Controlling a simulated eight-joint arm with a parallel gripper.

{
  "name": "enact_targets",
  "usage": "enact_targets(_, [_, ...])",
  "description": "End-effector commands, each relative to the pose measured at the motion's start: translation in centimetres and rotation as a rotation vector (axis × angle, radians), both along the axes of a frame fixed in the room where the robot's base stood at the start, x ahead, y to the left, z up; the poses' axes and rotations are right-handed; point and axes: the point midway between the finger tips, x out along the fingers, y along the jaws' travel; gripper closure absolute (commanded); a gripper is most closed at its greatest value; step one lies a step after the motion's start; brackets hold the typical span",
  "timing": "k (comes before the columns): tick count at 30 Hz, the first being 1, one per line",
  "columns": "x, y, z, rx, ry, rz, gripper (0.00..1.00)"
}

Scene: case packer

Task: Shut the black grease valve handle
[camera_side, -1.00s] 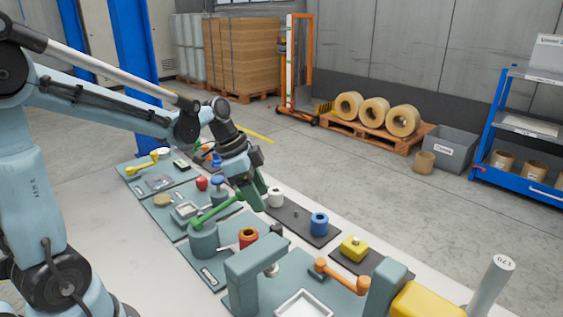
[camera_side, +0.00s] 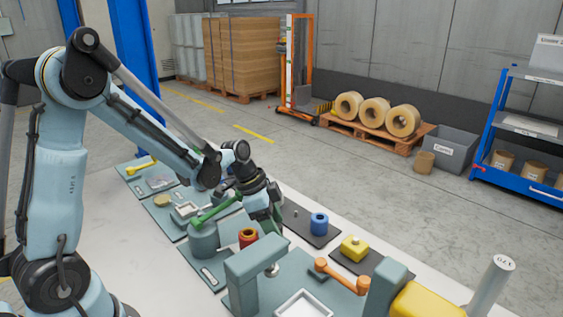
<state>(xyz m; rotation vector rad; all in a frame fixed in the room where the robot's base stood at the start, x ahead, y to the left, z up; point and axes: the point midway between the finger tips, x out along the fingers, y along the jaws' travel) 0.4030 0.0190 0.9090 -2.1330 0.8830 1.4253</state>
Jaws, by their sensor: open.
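I cannot make out a black grease valve handle for certain; it may be hidden behind my arm or too small to tell. An orange handle (camera_side: 342,277) sits on the front panel, and a yellow handle (camera_side: 141,164) on the far panel. My gripper (camera_side: 277,232) is open and points down, just right of the green handle and above the red spool-like part (camera_side: 248,237). Its fingertips are partly lost against the panels behind.
A teal block post (camera_side: 254,262) stands in front of my gripper, with a white-rimmed tray (camera_side: 303,304) beside it. A blue spool (camera_side: 319,223) and a yellow block (camera_side: 354,247) sit on dark mats to the right. The table's left side is bare.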

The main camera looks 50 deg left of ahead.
Motion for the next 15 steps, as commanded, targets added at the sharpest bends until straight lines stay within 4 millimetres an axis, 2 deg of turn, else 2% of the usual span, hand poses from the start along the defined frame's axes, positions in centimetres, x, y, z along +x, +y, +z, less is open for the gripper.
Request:
enact_targets(2, [0.00, 0.00, 0.01, 0.000, 0.000, 0.000, 0.43])
enact_targets(12, [-0.01, -0.01, 0.03, -0.001, 0.001, 0.000, 0.96])
enact_targets(15, [-0.02, -0.01, 0.04, 0.000, 0.000, 0.001, 0.97])
